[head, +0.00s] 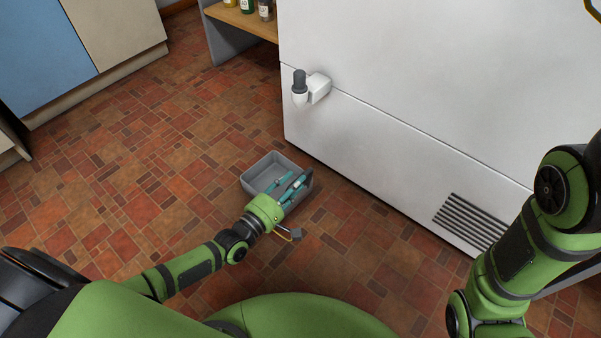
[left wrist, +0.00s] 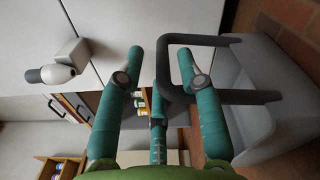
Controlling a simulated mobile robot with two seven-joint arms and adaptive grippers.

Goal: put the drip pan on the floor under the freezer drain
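The grey drip pan (head: 262,170) is a rectangular open tub in the middle of the head view, in front of the white freezer, on or close to the floor. Its grey wall (left wrist: 265,75) and dark loop handle (left wrist: 240,97) fill the right of the left wrist view. My left gripper (head: 291,184) is at the pan's near right side. Its teal fingers (left wrist: 164,75) are spread apart, with the handle's bar among them; no firm hold shows. The freezer drain (head: 300,92), a white elbow with a grey cap, juts from the freezer beyond the pan; the left wrist view shows it too (left wrist: 60,65). My right gripper is out of view.
The freezer's white wall (head: 390,140) stands behind and right of the pan, with a vent grille (head: 470,222) low down. A shelf with bottles (head: 246,6) is at the back. Blue and cream cabinets (head: 110,35) are at the left. The tiled floor (head: 130,150) left of the pan is clear.

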